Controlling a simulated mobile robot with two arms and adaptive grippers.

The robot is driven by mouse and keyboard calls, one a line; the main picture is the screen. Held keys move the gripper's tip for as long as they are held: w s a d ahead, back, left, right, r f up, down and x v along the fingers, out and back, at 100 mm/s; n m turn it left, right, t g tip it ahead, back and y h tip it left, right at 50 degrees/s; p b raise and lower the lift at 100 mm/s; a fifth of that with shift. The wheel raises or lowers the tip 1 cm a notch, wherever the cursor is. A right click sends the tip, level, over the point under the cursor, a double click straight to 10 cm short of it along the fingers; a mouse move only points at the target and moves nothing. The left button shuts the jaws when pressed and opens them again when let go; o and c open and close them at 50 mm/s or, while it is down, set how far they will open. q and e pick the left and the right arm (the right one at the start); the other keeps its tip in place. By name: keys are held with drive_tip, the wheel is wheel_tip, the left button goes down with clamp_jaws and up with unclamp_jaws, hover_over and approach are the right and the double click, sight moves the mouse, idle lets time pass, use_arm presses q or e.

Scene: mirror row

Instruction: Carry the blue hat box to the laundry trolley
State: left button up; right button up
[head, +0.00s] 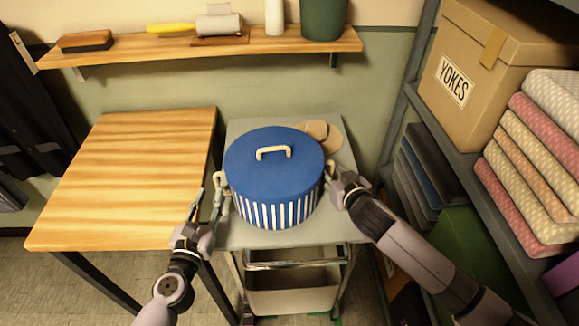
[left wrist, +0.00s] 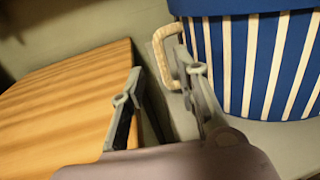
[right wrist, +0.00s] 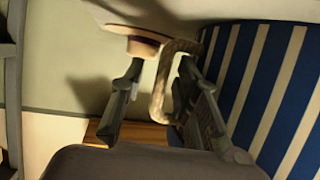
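The blue hat box (head: 272,165), with white stripes on its side and a pale lid handle, stands upright on a grey-topped stand (head: 250,242). The stand has a chrome bar and a pale bin below; I cannot tell whether it is the laundry trolley. My left gripper (head: 208,203) is open beside the box's left side handle (left wrist: 162,55), which lies between and beyond its fingers, nearer the right one. My right gripper (head: 338,187) is open at the right side handle (right wrist: 165,80), which shows between its fingers. Contact with either handle is unclear.
A bare wooden table (head: 130,180) stands left of the box. Round tan things (head: 320,133) lie behind the box. A shelf unit at right holds a carton marked YOKES (head: 490,75) and folded cloths (head: 530,165), close to my right arm. A wall shelf (head: 210,48) runs behind.

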drive_tip(key=v, duration=1.1)
drive_tip(key=shift+s+r, duration=0.15)
drive_tip(key=shift+s, duration=0.1)
use_arm(q)
drive_tip(key=shift+s, duration=0.15)
use_arm(e)
drive_tip(key=shift+d, duration=0.1)
